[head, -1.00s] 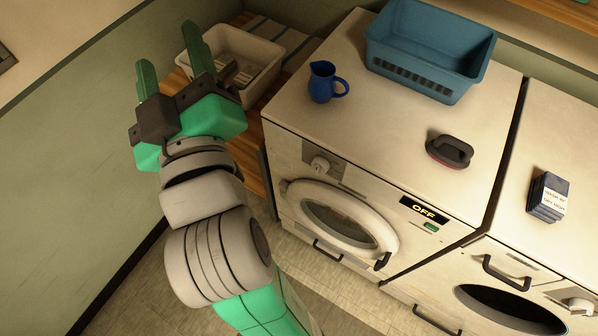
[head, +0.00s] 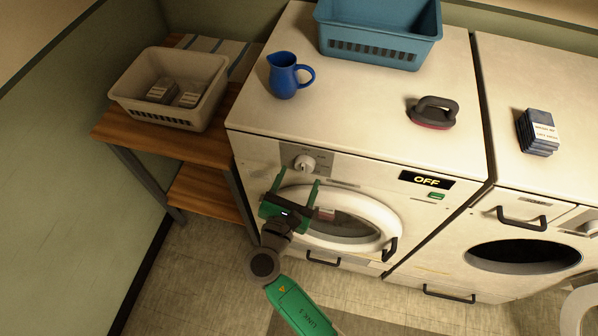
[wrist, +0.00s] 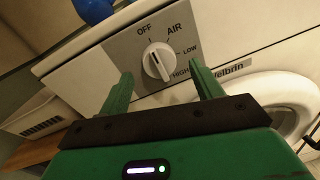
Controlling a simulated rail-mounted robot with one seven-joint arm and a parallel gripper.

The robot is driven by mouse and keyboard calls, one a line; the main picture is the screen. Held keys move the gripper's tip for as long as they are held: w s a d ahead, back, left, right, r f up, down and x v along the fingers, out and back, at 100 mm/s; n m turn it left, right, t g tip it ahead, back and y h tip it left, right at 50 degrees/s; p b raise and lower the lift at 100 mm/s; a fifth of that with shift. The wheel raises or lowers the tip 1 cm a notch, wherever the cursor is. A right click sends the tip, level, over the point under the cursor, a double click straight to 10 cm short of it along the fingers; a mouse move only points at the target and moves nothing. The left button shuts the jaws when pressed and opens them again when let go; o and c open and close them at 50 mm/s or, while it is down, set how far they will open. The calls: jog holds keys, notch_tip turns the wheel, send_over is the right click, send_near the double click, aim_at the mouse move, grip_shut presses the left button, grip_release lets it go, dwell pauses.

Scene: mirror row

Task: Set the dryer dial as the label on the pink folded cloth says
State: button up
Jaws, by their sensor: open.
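The dryer dial (head: 304,163) is a white knob on the grey panel at the dryer's upper left front. In the wrist view the dial (wrist: 157,61) has OFF, AIR, LOW and HIGH printed around its upper and right sides. Its ridge runs from upper left to lower right; which end points is unclear. The dryer display (head: 427,180) reads OFF. My gripper (head: 296,187) is open and empty just below and in front of the dial. In the wrist view its fingers flank the dial, apparently without touching. No cloth looks clearly pink.
A pale basket (head: 118,92) on the wooden table holds labelled greyish cloths (head: 175,92). Labelled dark blue folded cloths (head: 538,132) lie on the right machine; label text is too small. A blue jug (head: 284,76), blue basket (head: 378,48) and brush (head: 433,112) stand on the dryer.

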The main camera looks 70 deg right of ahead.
jog(key=shift+d, duration=1.4)
jog(key=shift+c, duration=0.5)
jog(key=shift+w, duration=0.1)
jog(key=c, duration=0.9)
